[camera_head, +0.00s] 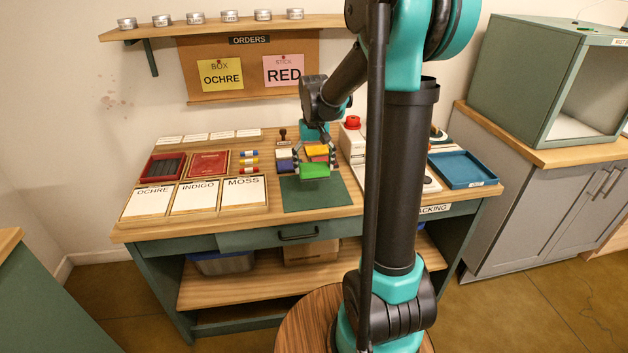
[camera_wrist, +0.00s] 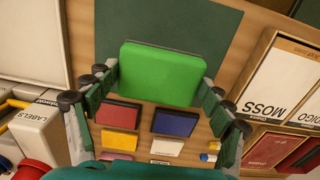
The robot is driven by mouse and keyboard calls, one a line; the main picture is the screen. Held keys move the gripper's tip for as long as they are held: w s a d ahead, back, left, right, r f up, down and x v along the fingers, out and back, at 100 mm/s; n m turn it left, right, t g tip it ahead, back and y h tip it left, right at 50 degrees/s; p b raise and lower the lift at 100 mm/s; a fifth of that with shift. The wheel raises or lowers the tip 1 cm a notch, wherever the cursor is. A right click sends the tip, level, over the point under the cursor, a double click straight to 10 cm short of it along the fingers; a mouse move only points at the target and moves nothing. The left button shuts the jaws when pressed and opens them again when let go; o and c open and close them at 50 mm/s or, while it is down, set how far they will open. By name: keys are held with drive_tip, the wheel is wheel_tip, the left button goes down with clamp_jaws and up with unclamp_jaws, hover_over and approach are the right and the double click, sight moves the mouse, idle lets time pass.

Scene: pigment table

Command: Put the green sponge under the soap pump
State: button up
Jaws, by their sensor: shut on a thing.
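A bright green block (camera_head: 315,171) with a dark underside is held between the fingers of my gripper (camera_head: 314,160), above the dark green mat (camera_head: 325,197). It looks more like a pad or box than a sponge. In the wrist view the green block (camera_wrist: 160,75) fills the space between the fingertips, with the mat (camera_wrist: 180,22) beyond it. My gripper (camera_wrist: 160,85) is shut on its left and right sides. Whether the block touches the mat is hard to tell. No soap pump shows in either view.
Red, blue, yellow and white blocks (camera_wrist: 174,123) sit behind the mat. Cards marked OCHRE, INDIGO and MOSS (camera_head: 244,193) lie to the left. A white labels box (camera_wrist: 38,128) stands to the right in the head view, with a blue tray (camera_head: 463,169) farther right.

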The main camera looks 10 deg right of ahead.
drive_tip(key=shift+f, duration=2.85)
drive_tip(key=shift+f, duration=0.1)
drive_tip(key=o, duration=0.7)
